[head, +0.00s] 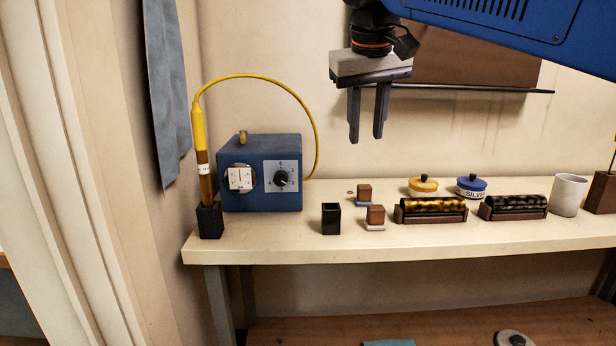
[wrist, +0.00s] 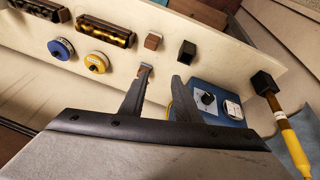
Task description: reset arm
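My gripper (head: 367,113) is up in front of the wall, above the cream bench. Its two fingers point down with a gap between them and nothing in the gap, so it is open and empty. In the wrist view my gripper (wrist: 160,98) also shows its fingers apart, with the bench beyond them. The arm comes in from the upper right in the head view. The gripper touches nothing on the bench.
On the bench (head: 280,243) stand a blue control box (head: 262,150), a yellow-handled tool (head: 200,140) in a black holder (head: 209,221), a small dark cup (head: 331,218), small brown blocks (head: 375,215), two jars (head: 423,187), two cradled tubes (head: 432,207) and a white mug (head: 568,195).

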